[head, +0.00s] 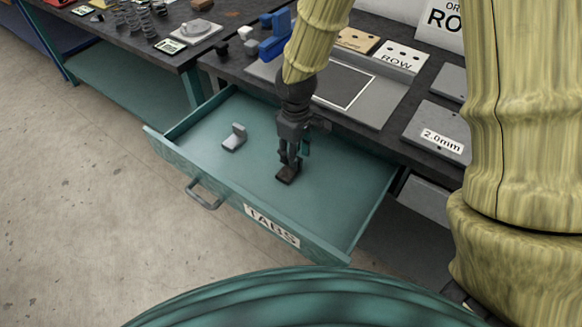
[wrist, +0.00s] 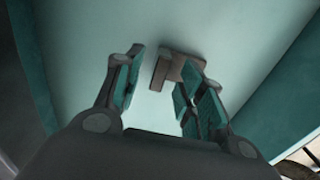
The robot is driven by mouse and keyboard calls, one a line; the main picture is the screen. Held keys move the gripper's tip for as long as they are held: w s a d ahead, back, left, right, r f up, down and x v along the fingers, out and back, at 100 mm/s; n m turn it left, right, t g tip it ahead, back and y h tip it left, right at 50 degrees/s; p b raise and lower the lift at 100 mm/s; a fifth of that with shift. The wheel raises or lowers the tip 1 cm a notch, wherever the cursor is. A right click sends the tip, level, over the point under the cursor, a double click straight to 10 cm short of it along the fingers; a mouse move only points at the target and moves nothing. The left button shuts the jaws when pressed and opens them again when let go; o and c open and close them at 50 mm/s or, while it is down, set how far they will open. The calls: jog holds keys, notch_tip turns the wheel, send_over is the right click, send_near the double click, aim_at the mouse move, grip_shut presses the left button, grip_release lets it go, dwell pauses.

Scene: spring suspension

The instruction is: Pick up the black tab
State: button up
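My gripper (head: 289,161) points down into the drawer, directly over the tab. In the wrist view the tab (wrist: 172,67) looks dark grey-brown and L-shaped, at the fingertips. My gripper (wrist: 160,72) is open there, with teal pads on both fingers. The tab is close to the right finger, which hides part of it; a clear gap separates it from the left finger. I cannot tell whether the right finger touches it.
A grey tab (head: 234,138) lies in the drawer to the left. The drawer's front wall bears a TABS label (head: 272,226) and a handle (head: 203,194). Behind stands a dark workbench (head: 405,130) with blue blocks (head: 275,40) and a 2.0mm-labelled plate (head: 437,131).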

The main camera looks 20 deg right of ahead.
jog(key=shift+f, duration=1.3)
grip_shut()
jog(key=shift+r, duration=0.15)
notch_tip(320, 180, up, 4)
jog(key=p, duration=0.4)
jog(key=s, duration=0.9)
jog(key=s+p, duration=0.1)
jog(key=s, duration=0.3)
jog(key=shift+s+d+r, duration=0.15)
jog(key=shift+s+r, duration=0.15)
jog(key=shift+s, duration=0.05)
jog(key=shift+s+r+p, duration=0.1)
jog(key=shift+r+p, duration=0.1)
jog(key=shift+p, duration=0.45)
jog(key=s+p, duration=0.2)
jog(key=p, duration=0.2)
